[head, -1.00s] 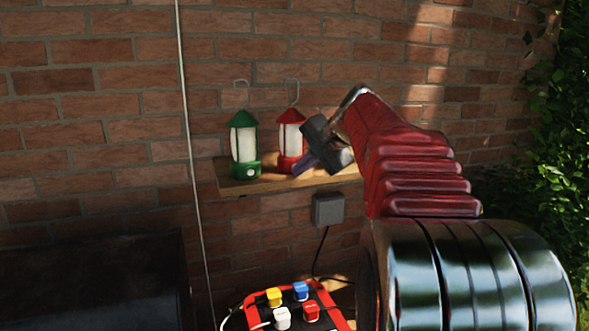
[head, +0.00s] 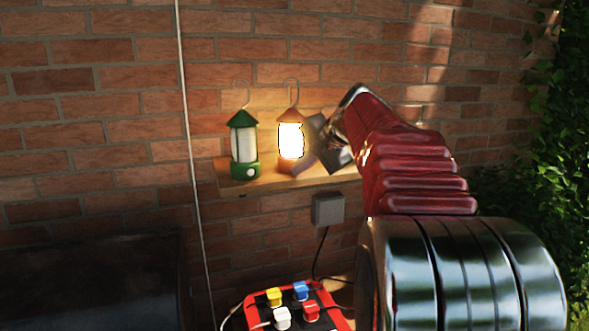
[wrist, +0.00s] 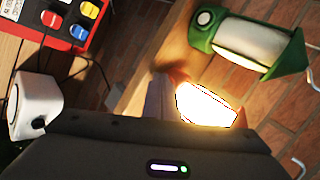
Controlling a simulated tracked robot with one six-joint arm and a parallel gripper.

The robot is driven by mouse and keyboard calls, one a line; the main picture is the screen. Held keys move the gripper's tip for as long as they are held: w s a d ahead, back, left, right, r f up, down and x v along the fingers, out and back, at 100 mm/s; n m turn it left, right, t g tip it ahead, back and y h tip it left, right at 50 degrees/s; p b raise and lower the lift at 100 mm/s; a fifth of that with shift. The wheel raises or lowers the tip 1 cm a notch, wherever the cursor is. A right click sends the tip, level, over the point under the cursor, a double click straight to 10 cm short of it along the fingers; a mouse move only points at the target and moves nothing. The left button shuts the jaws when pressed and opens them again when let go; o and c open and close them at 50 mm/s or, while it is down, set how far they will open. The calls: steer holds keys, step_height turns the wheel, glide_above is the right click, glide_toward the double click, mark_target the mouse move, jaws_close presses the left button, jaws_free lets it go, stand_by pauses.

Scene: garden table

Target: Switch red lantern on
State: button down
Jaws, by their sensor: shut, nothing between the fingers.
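The red lantern (head: 291,141) stands upright on the wooden shelf (head: 240,187), and its panel glows bright. In the wrist view the lit lantern (wrist: 206,104) is just beyond my gripper, its base partly hidden by the fingers. My gripper (head: 304,162) is shut and empty, its tips at the right side of the lantern's base. I cannot tell whether they touch it. It also shows in the wrist view (wrist: 158,98). The green lantern (head: 244,145) stands unlit to the left on the shelf, with a white round button on its base; it also shows in the wrist view (wrist: 250,45).
A grey box (head: 328,209) is on the brick wall below the shelf, with a dark cable running down. A red-edged power strip (head: 335,313) with yellow, blue, white and red plugs lies below. A thin pale cable hangs down the wall at left.

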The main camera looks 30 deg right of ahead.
steer(key=shift+s, duration=0.15)
steer(key=shift+s+a, duration=0.3)
steer(key=shift+s, duration=0.2)
stand_by(0.4)
steer(key=s, duration=0.1)
steer(key=s+a, duration=0.1)
steer(key=s, duration=0.2)
steer(key=shift+s+a, duration=0.35)
stand_by(0.7)
